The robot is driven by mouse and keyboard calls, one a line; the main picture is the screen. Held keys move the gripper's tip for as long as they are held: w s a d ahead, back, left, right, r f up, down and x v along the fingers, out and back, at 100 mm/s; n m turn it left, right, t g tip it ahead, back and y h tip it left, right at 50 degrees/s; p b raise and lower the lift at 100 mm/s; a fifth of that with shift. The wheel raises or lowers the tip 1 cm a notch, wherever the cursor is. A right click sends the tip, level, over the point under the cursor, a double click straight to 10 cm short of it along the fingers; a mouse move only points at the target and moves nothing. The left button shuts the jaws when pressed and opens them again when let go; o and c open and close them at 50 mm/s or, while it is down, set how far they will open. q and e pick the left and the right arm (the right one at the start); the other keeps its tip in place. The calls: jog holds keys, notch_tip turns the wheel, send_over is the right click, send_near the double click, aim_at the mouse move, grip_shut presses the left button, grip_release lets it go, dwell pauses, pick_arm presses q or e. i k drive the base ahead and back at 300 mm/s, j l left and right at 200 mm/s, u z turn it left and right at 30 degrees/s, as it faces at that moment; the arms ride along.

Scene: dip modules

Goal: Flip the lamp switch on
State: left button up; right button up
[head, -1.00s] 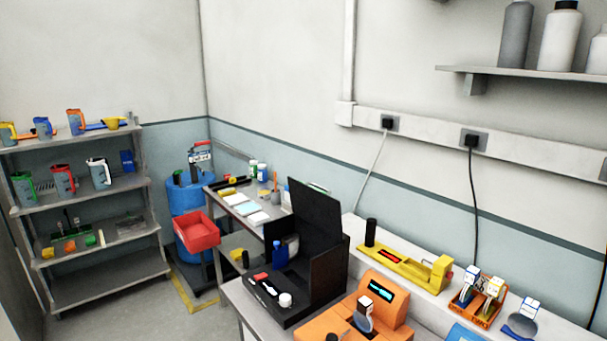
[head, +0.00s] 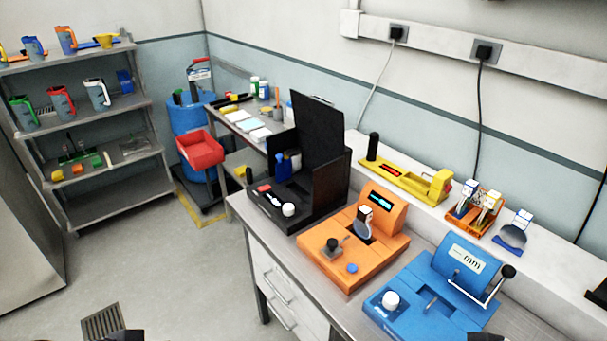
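A black box with tall dark panels (head: 328,190) stands on the bench in the middle of the head view. Its low front panel carries a small red switch-like part (head: 264,188) and a white round knob (head: 288,209). I cannot tell for sure that the red part is the lamp switch, or which way it is set. Only dark tips show at the bottom edge, apparently my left gripper (head: 126,335) and my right gripper (head: 485,337). Both are far from the black box, and their fingers are cut off by the frame.
An orange device (head: 340,262) and a blue device (head: 415,318) stand right of the box on the bench. A yellow device (head: 405,183) sits on the ledge behind. A grey shelf (head: 115,205) and a red bin (head: 200,150) stand left. Floor before the bench is clear.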

aim_at(267, 188)
jog(key=i+j, duration=0.35)
jog(key=i+j+z, duration=0.15)
jog(key=i+j, duration=0.15)
jog(key=j, duration=0.15)
jog(key=i+j, duration=0.3)
jog(key=j+z, duration=0.05)
jog(key=j, duration=0.05)
